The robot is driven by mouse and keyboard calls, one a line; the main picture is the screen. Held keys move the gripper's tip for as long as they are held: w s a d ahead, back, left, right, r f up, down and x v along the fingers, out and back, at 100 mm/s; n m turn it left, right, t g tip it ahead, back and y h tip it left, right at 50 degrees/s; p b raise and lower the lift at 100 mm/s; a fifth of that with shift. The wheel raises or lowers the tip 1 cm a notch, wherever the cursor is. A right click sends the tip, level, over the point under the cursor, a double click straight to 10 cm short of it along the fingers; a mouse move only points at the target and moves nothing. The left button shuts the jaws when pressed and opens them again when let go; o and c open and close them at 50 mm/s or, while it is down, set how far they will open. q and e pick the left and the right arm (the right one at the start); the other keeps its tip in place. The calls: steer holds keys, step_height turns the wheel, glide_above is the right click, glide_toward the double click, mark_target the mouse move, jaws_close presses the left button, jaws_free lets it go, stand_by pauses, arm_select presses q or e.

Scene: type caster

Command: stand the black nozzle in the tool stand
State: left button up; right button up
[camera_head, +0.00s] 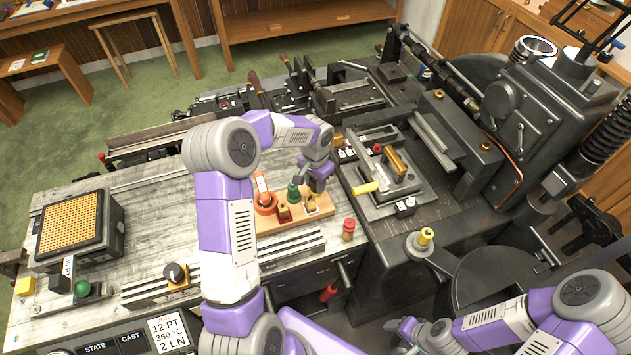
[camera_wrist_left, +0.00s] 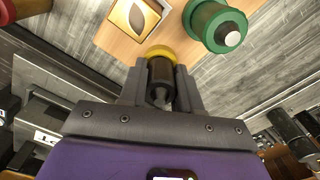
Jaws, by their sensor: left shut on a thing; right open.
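The tool stand is a wooden board (camera_head: 283,222) on the workbench, also at the top of the left wrist view (camera_wrist_left: 108,38). My left gripper (camera_wrist_left: 160,82), also seen in the head view (camera_head: 318,184), points down at the board's right part. It is shut on a dark, rounded piece, apparently the black nozzle (camera_wrist_left: 160,72). A yellow ring (camera_wrist_left: 160,52) shows at its far end; I cannot tell whether it touches the board. My right gripper (camera_head: 397,328) is open and empty at the lower right, away from the stand.
On the board stand a green piece (camera_head: 293,193), close beside the held one, an orange-red ringed piece (camera_head: 265,204) and a small block (camera_head: 284,213). A red-topped piece (camera_head: 348,229) stands right of the board. Black machinery (camera_head: 390,180) lies to the right.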

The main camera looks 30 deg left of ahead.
arm_select(q)
steer(key=shift+f, duration=0.2)
stand_by(0.4)
steer(key=o, duration=1.1)
steer(key=shift+o, duration=0.2)
step_height(320, 180, up, 8)
steer(key=shift+f, duration=0.2)
steer(key=shift+d, duration=0.1)
